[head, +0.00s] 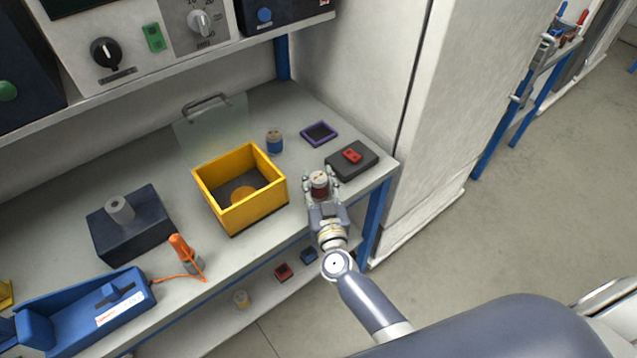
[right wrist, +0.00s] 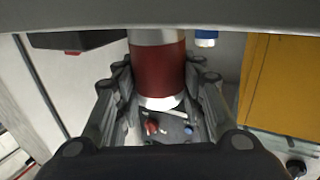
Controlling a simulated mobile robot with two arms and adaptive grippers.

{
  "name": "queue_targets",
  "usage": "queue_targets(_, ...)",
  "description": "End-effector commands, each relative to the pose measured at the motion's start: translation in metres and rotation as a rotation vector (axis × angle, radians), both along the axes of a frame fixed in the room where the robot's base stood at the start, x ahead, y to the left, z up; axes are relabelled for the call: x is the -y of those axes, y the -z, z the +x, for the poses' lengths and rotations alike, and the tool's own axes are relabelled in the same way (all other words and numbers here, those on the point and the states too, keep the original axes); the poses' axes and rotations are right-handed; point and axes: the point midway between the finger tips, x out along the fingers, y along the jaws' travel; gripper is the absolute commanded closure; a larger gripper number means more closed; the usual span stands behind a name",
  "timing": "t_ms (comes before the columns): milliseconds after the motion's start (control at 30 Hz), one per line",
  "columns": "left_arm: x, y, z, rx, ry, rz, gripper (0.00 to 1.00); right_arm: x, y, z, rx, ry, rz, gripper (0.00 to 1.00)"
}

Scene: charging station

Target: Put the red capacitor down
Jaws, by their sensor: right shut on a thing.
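The red capacitor (head: 319,187) is a dark red cylinder with a pale metal top. It is held upright between the fingers of my right gripper (head: 321,190), near the front edge of the bench at its right end. In the right wrist view the capacitor (right wrist: 157,70) fills the middle, with the fingers on both sides of it. My left gripper is not in view.
A yellow box (head: 255,213) stands left of my right gripper. A blue capacitor (head: 274,141), a purple-rimmed tray (head: 319,133) and a black box with a red switch (head: 363,164) are behind. A cabinet (head: 370,90) stands at the right. Bare bench lies between them.

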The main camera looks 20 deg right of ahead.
Motion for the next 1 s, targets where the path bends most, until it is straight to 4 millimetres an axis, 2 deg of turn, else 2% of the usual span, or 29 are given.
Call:
queue_targets(467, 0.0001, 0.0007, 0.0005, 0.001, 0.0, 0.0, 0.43, 0.0001, 0.0051, 0.0009, 0.006, 0.0, 0.001, 0.93)
queue_targets(500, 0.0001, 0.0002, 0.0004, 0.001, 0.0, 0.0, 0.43, 0.0001, 0.0049, 0.0008, 0.006, 0.0, 0.001, 0.59)
queue_targets(567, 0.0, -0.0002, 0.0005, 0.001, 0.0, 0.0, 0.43, 0.0001, 0.0044, 0.0008, 0.006, 0.0, 0.001, 0.46)
queue_targets(1000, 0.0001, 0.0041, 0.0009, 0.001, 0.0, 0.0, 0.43, 0.0001, 0.0065, 0.0006, 0.006, 0.0, 0.002, 0.44)
